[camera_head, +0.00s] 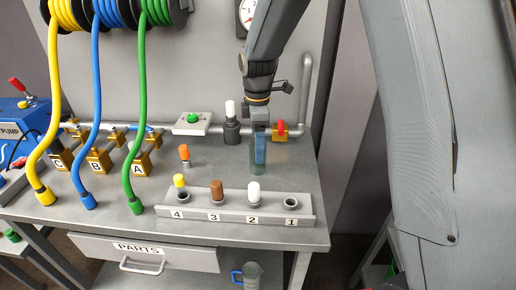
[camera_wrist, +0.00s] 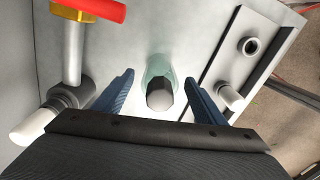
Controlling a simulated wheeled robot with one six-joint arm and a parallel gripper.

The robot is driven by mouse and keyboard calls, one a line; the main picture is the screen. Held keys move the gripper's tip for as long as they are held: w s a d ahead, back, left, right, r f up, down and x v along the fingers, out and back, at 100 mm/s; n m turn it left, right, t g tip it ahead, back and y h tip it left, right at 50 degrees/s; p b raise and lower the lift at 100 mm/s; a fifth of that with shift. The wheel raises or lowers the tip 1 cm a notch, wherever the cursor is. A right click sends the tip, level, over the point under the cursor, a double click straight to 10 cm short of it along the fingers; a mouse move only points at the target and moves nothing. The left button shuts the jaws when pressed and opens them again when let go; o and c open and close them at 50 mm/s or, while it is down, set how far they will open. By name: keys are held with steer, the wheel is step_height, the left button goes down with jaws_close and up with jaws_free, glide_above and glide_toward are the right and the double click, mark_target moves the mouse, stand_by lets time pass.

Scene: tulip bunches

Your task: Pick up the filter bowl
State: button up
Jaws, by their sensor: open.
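The filter bowl looks like a clear greenish cup (camera_head: 257,167) standing on the grey bench, right of the middle. In the wrist view the cup (camera_wrist: 161,64) shows between my fingers, with a grey round part inside it. My gripper (camera_head: 259,148) points down at the cup, and its blue fingers overlap it in the head view. In the wrist view my gripper (camera_wrist: 160,78) is open, with one finger on each side of the cup and visible gaps. Whether the fingers reach down around its wall I cannot tell.
A rack (camera_head: 235,209) in front holds yellow, brown and white pieces; slot 1 is empty. A pipe with a red-handled valve (camera_head: 280,130) and a white-topped fitting (camera_head: 231,125) stand behind. Yellow, blue and green hoses (camera_head: 133,150) hang left. A loose orange piece (camera_head: 184,154) stands nearby.

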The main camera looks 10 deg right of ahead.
steer(key=shift+f, duration=0.6)
steer(key=c, duration=1.2)
